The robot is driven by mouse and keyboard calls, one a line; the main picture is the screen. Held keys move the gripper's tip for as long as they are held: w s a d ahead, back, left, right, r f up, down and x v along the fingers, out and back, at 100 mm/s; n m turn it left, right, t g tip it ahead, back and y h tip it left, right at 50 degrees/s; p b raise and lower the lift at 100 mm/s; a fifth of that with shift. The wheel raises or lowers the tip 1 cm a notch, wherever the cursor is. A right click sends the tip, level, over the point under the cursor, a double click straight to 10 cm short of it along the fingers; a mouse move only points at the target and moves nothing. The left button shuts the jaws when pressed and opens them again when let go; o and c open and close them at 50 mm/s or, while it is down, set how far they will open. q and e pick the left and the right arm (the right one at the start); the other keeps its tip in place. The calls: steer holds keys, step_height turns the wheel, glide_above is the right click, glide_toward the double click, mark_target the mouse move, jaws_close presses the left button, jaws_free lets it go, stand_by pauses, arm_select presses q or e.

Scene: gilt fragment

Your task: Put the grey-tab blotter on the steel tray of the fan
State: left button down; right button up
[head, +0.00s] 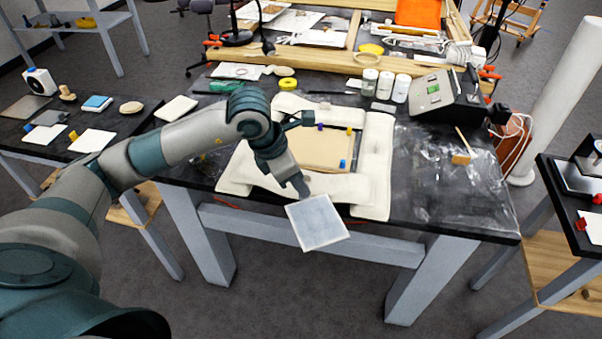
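My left gripper (301,187) is shut at the top edge of a square blue-grey pad with pale edges, which I take to be the grey-tab blotter (318,223). The pad hangs tilted in front of the middle table's front edge. Its tab is hidden at the fingers or too small to tell. My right gripper is not in view.
On the left table, a pale sheet (44,134) and a white sheet with a yellow tab (91,141) lie near the tray. A blue-topped block (97,102) sits behind them. Padded cushions (374,165) surround a tan panel (320,148) on the middle table. A gap separates the tables.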

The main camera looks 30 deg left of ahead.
mark_target(296, 211)
arm_select(q)
steer(key=s+f+m+g, duration=0.1)
steer(key=f+m, duration=0.1)
steer(key=m, duration=0.2)
steer(key=s+d+f+m+g, duration=0.1)
steer(key=s+f+m+g, duration=0.1)
steer(key=m, duration=0.2)
steer(key=s+d+f+m+g+h, duration=0.1)
steer(key=f+m, duration=0.1)
steer(key=m, duration=0.3)
steer(key=shift+s+g, duration=0.35)
steer(key=shift+g, duration=0.05)
steer(key=s+d+f+m+g+y, duration=0.1)
steer(key=s+f+m+g+y, duration=0.2)
steer(key=m, duration=1.1)
steer(key=s+f+y, duration=0.1)
steer(key=s+f, duration=0.1)
steer(key=s, duration=0.1)
steer(key=shift+d, duration=0.2)
steer(key=shift+s+a+f, duration=0.1)
